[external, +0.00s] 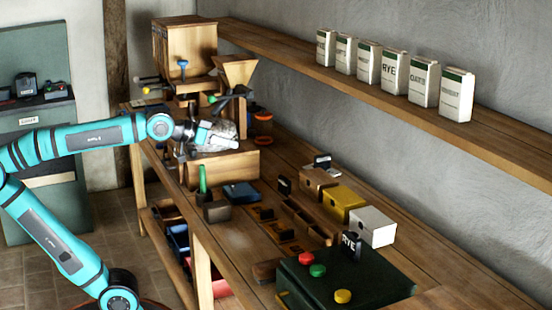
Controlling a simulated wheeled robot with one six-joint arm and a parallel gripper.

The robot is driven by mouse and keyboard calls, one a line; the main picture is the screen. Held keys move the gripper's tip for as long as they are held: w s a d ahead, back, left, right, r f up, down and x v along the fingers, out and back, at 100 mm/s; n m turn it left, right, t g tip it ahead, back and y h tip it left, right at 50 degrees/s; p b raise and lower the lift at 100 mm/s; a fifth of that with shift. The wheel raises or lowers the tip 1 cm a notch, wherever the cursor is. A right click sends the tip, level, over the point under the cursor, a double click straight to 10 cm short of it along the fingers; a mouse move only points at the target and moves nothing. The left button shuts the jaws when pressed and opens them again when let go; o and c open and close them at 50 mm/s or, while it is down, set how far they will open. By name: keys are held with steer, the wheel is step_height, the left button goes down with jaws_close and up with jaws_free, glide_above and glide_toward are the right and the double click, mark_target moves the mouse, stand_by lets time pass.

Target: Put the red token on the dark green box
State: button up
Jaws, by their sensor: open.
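The dark green box (372,283) stands at the near end of the wooden bench, at the lower right. A round red token (306,258) appears on its top, near the left back edge. A green token (317,271) is close beside the red one, and a yellow token (343,296) is nearer the front edge. A black tag marked RYE (351,245) stands upright at the box's back. My gripper (184,153) is open at the far end of the bench, by the wooden mill, well away from the red token. Its fingertips are small and partly hidden.
A wooden mill with hopper (236,72) stands at the back. Brown, yellow (343,203) and white (373,227) boxes line the bench's wall side. A small dark holder (217,211) and blue-black pad (241,193) lie mid-bench. A shelf (400,98) holds several cartons above.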

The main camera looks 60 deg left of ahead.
steer(key=s+a+f+t+y, duration=0.2)
steer(key=s+a+t, duration=0.1)
steer(key=s+a, duration=0.3)
steer(key=shift+s+a+m+t, duration=0.3)
steer(key=shift+s+a+t, duration=0.1)
steer(key=shift+s, duration=0.4)
